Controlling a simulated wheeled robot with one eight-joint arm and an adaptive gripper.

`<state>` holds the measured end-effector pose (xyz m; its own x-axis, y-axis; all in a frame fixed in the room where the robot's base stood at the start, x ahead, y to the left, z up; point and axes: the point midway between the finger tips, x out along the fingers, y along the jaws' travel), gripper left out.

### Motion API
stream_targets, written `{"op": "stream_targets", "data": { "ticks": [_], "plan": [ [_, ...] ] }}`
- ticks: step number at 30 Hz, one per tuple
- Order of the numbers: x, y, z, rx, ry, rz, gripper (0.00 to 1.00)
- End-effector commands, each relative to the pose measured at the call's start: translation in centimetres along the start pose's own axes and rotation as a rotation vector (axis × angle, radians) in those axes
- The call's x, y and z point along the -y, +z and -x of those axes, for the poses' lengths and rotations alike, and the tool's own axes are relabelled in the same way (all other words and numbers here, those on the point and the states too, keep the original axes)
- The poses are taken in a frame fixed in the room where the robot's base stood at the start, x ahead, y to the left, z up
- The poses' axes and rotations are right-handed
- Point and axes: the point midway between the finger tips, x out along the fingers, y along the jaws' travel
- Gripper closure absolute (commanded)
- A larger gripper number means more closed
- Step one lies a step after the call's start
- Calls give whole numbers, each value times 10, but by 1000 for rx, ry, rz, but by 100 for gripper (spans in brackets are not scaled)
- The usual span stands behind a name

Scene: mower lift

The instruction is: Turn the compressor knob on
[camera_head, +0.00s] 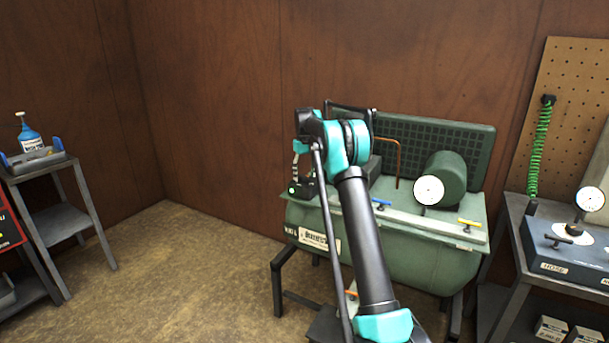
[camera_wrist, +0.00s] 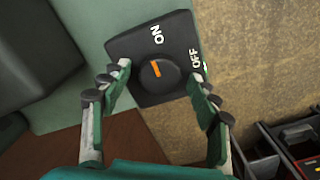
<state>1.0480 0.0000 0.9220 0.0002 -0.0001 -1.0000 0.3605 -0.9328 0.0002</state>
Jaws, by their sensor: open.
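The compressor (camera_head: 375,243) is a green tank on dark legs against the back wall. Its switch box (camera_head: 304,192) is black, at the tank's left end, with a lit green spot. In the wrist view the black panel (camera_wrist: 131,47) carries a round black knob (camera_wrist: 164,84), with ON above it and OFF at upper right. The knob's orange mark points roughly toward ON. My gripper (camera_wrist: 158,82) is open, with one finger on each side of the knob; I cannot tell whether they touch it. In the head view my gripper (camera_head: 301,168) is just above the switch box, partly hidden by my arm.
A green motor with a white gauge (camera_head: 429,190), a copper pipe (camera_head: 398,160) and blue and yellow valve handles (camera_head: 470,223) are on the tank's top. A bench with a gauge box (camera_head: 565,255) stands right. A cart (camera_head: 55,215) stands left, with free floor between.

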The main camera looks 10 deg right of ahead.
Motion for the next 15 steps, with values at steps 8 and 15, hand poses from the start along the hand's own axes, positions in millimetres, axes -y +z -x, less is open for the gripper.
{"op": "stream_targets", "data": {
  "ticks": [8,15],
  "plan": [
    [0,0,27,0,0,0,39],
    [0,0,77,0,0,0,39]
  ]
}}
